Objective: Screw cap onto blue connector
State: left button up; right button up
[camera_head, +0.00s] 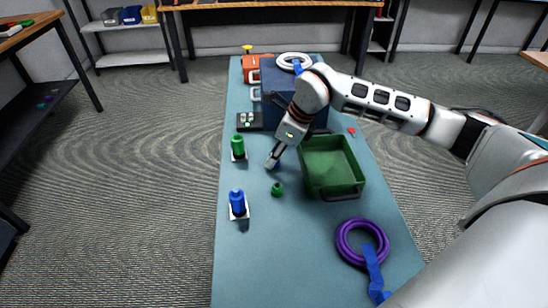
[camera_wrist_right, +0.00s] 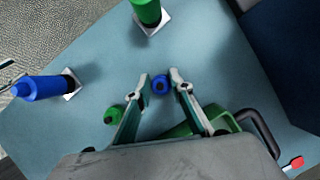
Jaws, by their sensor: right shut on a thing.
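The blue connector (camera_head: 237,200) stands upright on a small white plate near the table's left edge. In the right wrist view the blue connector (camera_wrist_right: 38,88) is at the left, apart from my gripper. My right gripper (camera_head: 273,163) is low over the table, between the green connector and the green bin. It is shut on a small round blue cap (camera_wrist_right: 160,84), which shows between its fingertips; in the head view the fingers mostly hide the cap. My left gripper is in neither view.
A green connector (camera_head: 238,146) stands on another white plate. A loose green cap (camera_head: 277,189) lies near my right gripper. A green bin (camera_head: 332,170) stands to the right, before a dark blue box (camera_head: 282,90). A purple cable coil (camera_head: 362,243) lies at the front right. The front left is clear.

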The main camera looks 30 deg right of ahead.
jog(key=shift+r, duration=0.55)
notch_tip(320, 180, up, 7)
jog(key=shift+w+r+p, duration=0.15)
jog(key=shift+p, duration=0.7)
pick_arm(q)
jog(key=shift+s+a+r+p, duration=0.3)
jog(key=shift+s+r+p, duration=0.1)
jog(key=shift+p, duration=0.6)
pick_arm(e)
notch_tip(320, 180, up, 11)
jog(key=shift+r, duration=0.15)
